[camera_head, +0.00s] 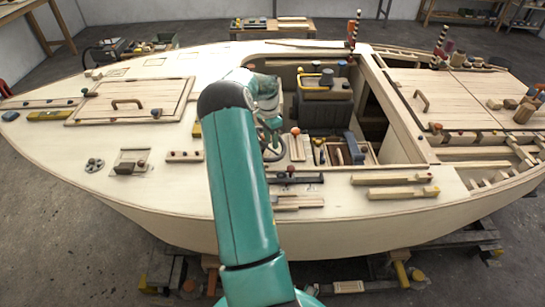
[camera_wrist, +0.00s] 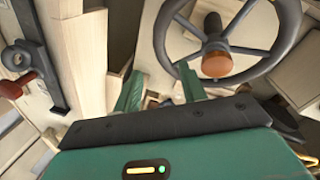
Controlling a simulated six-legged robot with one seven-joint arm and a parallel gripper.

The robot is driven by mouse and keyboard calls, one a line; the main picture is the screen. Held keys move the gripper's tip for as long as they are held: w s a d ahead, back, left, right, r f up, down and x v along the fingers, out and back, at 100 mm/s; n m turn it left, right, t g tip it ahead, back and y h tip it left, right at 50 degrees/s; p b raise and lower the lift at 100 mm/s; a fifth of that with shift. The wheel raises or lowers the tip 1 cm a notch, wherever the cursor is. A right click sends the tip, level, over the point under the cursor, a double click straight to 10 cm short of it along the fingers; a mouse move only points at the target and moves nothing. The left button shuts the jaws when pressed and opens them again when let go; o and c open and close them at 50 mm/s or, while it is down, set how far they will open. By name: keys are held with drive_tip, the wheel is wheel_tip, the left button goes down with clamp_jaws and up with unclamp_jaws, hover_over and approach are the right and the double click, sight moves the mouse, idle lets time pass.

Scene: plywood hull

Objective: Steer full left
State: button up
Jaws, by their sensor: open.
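The steering wheel (camera_wrist: 161,32) is a dark ring with spokes in the upper right of the wrist view. A brown-orange knob (camera_wrist: 216,65) shows near its middle. My gripper (camera_wrist: 160,85) is open, with its two green fingers apart and nothing seen between them. The fingers are below and left of the hub, and the right fingertip is close to the wheel's lower left rim. I cannot tell whether it touches. In the head view the wheel (camera_head: 273,150) is partly hidden behind my arm, in the cockpit.
A black lever with a red-brown knob (camera_wrist: 14,88) is at the left of the wrist view. In the head view, a dark box with a yellow handle (camera_head: 322,98) stands in the cockpit behind the wheel. Wooden coamings edge the cockpit. The pale foredeck (camera_head: 60,140) has hatches and fittings.

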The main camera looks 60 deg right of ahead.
sight(263, 143)
drive_tip(key=f, duration=0.5)
drive_tip(key=s+f, duration=0.1)
drive_tip(key=f, duration=0.2)
drive_tip(key=shift+a+f, duration=0.3)
drive_tip(key=shift+w, duration=0.1)
drive_tip(key=shift+c, duration=0.2)
clamp_jaws()
